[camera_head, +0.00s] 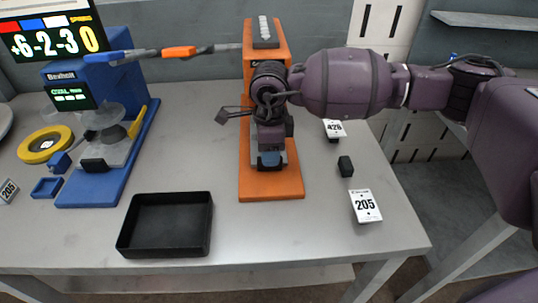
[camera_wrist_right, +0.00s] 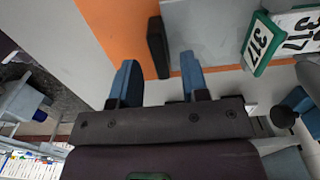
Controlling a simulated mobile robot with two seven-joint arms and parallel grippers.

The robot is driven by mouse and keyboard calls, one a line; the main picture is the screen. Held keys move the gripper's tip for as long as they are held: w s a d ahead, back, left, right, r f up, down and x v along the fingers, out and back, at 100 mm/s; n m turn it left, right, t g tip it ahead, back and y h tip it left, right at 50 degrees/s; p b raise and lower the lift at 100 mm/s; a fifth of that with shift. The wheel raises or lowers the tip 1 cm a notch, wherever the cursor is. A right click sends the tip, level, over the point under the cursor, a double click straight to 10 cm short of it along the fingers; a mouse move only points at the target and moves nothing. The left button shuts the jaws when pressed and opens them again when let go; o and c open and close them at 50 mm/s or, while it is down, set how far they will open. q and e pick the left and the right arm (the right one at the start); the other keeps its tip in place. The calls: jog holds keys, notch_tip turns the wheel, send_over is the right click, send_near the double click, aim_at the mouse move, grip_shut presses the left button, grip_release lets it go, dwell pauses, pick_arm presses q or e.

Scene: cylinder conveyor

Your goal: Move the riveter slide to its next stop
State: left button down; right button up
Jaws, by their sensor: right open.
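An orange machine (camera_head: 272,188), likely the riveter, stands at the back middle of the table. It also shows as an orange band in the right wrist view (camera_wrist_right: 125,25). My right gripper (camera_head: 269,161) points down in front of its column and hides much of its middle. In the right wrist view its two blue fingers (camera_wrist_right: 158,70) are apart. A dark upright block (camera_wrist_right: 157,46) shows between and beyond the fingertips; I cannot tell whether it is the slide or whether the fingers touch it. My left gripper is not in view.
A blue machine (camera_head: 85,185) with a small screen stands at the left, beside a yellow ring (camera_head: 32,153). A black tray (camera_head: 135,243) lies at the front. A small black block (camera_head: 345,166) and a 205 card (camera_head: 366,206) are at the right. The front-middle table is clear.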

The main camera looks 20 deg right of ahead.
jog(key=shift+f, duration=0.9)
grip_shut()
